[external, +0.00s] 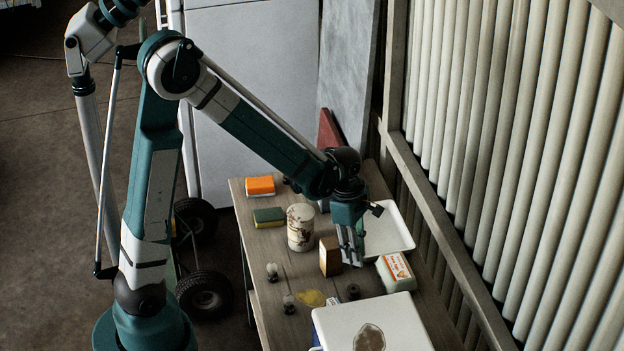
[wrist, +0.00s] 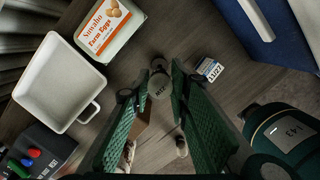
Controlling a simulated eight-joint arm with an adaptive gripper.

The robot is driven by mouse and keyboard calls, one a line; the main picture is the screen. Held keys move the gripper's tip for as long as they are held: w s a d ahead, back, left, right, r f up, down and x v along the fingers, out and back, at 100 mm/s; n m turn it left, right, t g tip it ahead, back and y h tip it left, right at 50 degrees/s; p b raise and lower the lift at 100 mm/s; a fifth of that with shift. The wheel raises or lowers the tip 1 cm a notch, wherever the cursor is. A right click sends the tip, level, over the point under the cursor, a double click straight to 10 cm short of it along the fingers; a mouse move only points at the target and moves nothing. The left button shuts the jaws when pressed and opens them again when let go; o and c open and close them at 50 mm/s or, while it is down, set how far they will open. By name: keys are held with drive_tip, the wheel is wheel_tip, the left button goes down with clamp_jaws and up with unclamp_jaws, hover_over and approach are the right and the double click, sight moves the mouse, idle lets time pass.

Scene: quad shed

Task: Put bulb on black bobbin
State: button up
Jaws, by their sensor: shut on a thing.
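My gripper (external: 351,262) points down over the table beside the brown box. In the wrist view my gripper (wrist: 155,85) has its two green fingers around a small grey, rounded thing with dark lettering, which appears to be the bulb (wrist: 159,86). The bulb is not clear in the external view. A small dark round thing (wrist: 158,63) shows just past it, possibly the black bobbin; I cannot tell whether they touch. In the external view a small black thing (external: 353,291) stands between the egg carton and the cooler. Two small dark-based things (external: 272,271) (external: 289,303) stand at the left edge.
The egg carton (external: 395,272), white tray (external: 388,230) and white-lidded cooler (external: 335,318) lie to the right and front. The brown box (external: 330,257) is close by my gripper.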

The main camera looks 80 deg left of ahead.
drive_tip(key=shift+f+b, duration=0.3)
drive_tip(key=shift+f, duration=2.35)
drive_tip(key=shift+f+b, duration=0.3)
drive_tip(key=shift+f, duration=1.8)
drive_tip(key=shift+f, duration=0.15)
drive_tip(key=o, duration=0.9)
wheel_tip(320, 180, up, 12)
drive_tip(key=s+a+p, duration=0.1)
drive_tip(key=shift+s, duration=0.15)
drive_tip(key=shift+a, duration=0.1)
